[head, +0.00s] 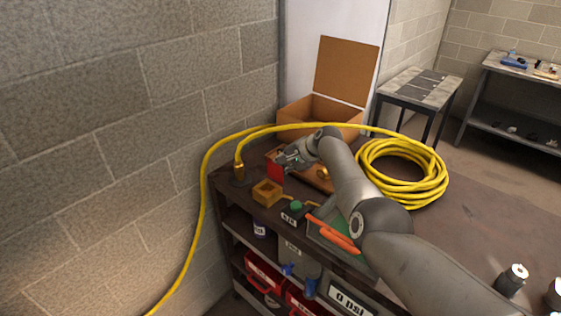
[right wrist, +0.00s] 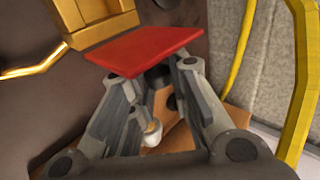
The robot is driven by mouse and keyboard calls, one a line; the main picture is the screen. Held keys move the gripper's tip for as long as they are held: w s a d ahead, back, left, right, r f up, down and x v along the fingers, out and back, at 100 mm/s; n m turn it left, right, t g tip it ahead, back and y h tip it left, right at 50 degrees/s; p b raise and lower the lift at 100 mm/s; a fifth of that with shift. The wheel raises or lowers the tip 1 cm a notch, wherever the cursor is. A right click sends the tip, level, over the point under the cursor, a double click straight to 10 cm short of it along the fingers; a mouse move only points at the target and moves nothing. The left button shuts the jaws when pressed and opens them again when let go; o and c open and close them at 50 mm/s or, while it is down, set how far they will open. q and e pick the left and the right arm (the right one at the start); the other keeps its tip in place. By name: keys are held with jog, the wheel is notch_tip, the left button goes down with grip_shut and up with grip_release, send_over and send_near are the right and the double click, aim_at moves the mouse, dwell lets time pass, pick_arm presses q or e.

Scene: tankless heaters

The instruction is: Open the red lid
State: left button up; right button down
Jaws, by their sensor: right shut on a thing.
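The red lid (head: 275,171) is a small flat red plate near the back left of the workbench. It shows as a flat red panel in the right wrist view (right wrist: 143,50), tilted across the fingertips. My right gripper (head: 284,160) reaches in from the right and is shut on the red lid; its two fingers also show in the right wrist view (right wrist: 150,85). What lies beneath the lid is mostly hidden by it and by the fingers. My left gripper is not in view.
A small golden box (head: 267,193) sits in front of the lid. A yellow hose (head: 207,185) arches close over the gripper and coils on the bench (head: 402,190). An open cardboard box (head: 318,112) stands behind. The block wall (head: 130,130) is at the left.

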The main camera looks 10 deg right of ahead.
jog(key=shift+w+d+f+m+g+y+b, duration=0.2)
jog(key=shift+d+f+m+g+y+b, duration=0.15)
jog(key=shift+b, duration=0.55)
jog(key=shift+a+r, duration=0.1)
jog(key=shift+a, duration=0.05)
jog(key=c, duration=1.4)
grip_release()
jog(key=shift+r, duration=0.1)
